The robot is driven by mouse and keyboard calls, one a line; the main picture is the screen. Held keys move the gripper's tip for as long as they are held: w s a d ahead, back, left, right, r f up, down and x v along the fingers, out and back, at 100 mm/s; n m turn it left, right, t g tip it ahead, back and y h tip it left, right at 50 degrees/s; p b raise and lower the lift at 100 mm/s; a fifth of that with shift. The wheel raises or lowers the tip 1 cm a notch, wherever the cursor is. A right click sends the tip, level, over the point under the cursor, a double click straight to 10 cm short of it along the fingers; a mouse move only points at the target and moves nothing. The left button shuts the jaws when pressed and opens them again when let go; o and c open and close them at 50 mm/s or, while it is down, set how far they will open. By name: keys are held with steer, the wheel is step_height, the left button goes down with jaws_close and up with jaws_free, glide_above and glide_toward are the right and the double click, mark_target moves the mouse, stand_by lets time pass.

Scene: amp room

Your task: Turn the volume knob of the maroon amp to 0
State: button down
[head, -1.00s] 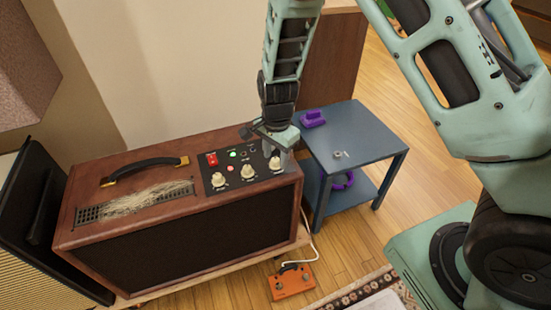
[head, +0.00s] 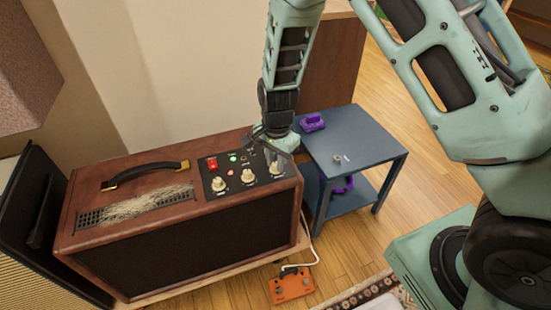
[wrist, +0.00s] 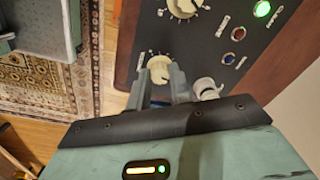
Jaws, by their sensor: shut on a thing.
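The maroon amp (head: 180,220) stands at the left in the head view. Its black top panel has three cream knobs in a row: a left knob (head: 218,184), a middle knob (head: 247,177) and a right knob (head: 276,169). My gripper (head: 278,157) points down at the right knob. In the wrist view, my gripper (wrist: 159,78) has its two fingers on either side of this right knob (wrist: 160,67), shut on it. Another cream knob (wrist: 184,7) is cut off at the top edge. The knob labels are too small to read.
A red switch (head: 212,162) and a green light (head: 233,157) sit behind the knobs. A blue-grey table (head: 365,145) with purple objects stands right of the amp. An orange pedal (head: 291,286) lies on the floor.

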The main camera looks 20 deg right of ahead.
steer(key=n+p, duration=0.2)
steer(key=n, duration=0.2)
steer(key=shift+r+p, duration=0.2)
steer(key=shift+p, duration=0.2)
steer(key=n+p, duration=0.2)
steer(key=n, duration=0.1)
steer(key=shift+n, duration=0.3)
steer(key=n+p, duration=0.1)
steer(key=n, duration=0.2)
steer(key=shift+n+p, duration=0.3)
steer(key=shift+p, duration=0.1)
steer(key=n+p, duration=0.1)
steer(key=n, duration=0.2)
steer(key=shift+f+n+p, duration=0.1)
steer(key=shift+n+p, duration=0.2)
steer(key=n+p, duration=0.2)
steer(key=n, duration=0.4)
steer(key=shift+w, duration=0.1)
steer(key=n+p, duration=0.2)
steer(key=n, duration=0.5)
steer(key=shift+f+p, duration=0.1)
steer(key=shift+p, duration=0.2)
